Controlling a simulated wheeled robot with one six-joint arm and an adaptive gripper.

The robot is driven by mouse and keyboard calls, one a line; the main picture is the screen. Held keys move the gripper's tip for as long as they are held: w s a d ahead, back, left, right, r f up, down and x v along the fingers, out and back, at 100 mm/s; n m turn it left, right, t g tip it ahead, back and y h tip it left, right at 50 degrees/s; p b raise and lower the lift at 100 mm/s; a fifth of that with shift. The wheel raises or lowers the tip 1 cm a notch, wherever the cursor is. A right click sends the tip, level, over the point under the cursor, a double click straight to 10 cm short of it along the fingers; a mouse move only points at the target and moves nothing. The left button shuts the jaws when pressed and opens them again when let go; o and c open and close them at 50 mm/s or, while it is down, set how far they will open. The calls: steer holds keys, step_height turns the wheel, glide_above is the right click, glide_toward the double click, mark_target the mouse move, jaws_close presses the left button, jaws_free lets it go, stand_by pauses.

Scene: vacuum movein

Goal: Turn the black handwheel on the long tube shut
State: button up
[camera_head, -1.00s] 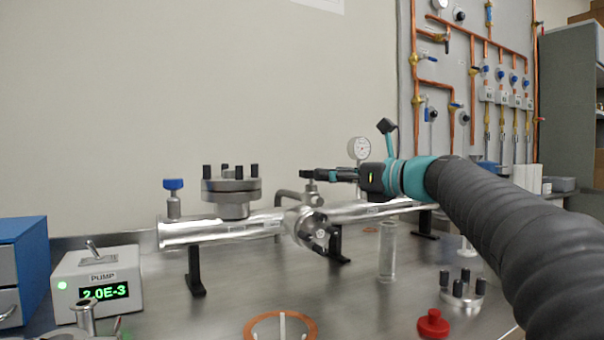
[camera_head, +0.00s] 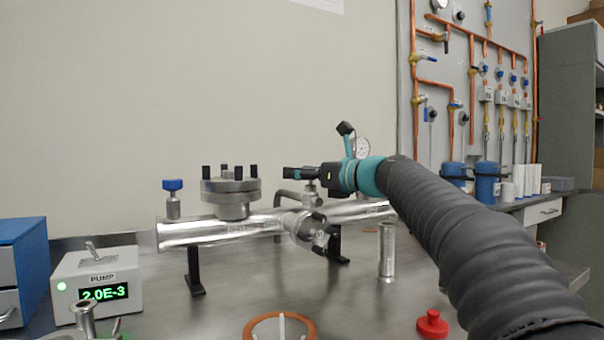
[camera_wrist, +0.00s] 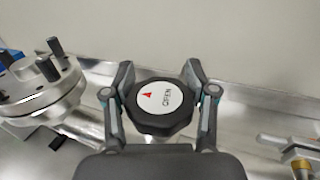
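The black handwheel (camera_wrist: 162,108) has a white cap with a red arrow and the word OPEN. In the wrist view it sits between the two fingers of my gripper (camera_wrist: 160,76). One finger stands close on each side of the wheel; any contact cannot be made out. In the head view my gripper (camera_head: 290,173) reaches in level from the right above the long tube (camera_head: 205,231), at the top of the valve stem (camera_head: 309,190). There it largely hides the wheel.
A bolted flange (camera_head: 231,190) and a blue-knobbed valve (camera_head: 173,185) rise from the tube to the left. A pressure gauge (camera_head: 362,147) stands behind my wrist. The pump box (camera_head: 98,284) reads 2.0E-3. A red knob (camera_head: 432,323) lies at the front right.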

steer(key=c, duration=0.5)
steer(key=shift+c, duration=0.2)
steer(key=shift+m+t+h, duration=0.3)
steer(key=shift+t, duration=0.1)
steer(key=shift+o, duration=0.2)
steer(key=m+t+h+p, duration=0.1)
steer(key=h, duration=0.1)
steer(key=m+t+h+p, duration=0.1)
steer(key=m+t+h, duration=0.1)
steer(key=shift+w+d+r+t+p, duration=0.2)
steer(key=shift+t+p, duration=0.1)
steer(key=shift+p, duration=0.1)
steer(key=shift+w+d+f+m+t+h+p, duration=0.15)
steer(key=shift+m+t+h+p, duration=0.3)
steer(key=shift+m+h, duration=0.25)
steer(key=shift+w+d+f+m+t+h+p, duration=0.15)
steer(key=shift+m+t+h+p, duration=0.25)
steer(key=shift+m+h, duration=0.3)
steer(key=shift+d+m+t+h+p, duration=0.15)
steer(key=shift+m+t+h+p, duration=0.2)
steer(key=shift+m+h+p, duration=0.75)
steer(key=shift+c, duration=0.2)
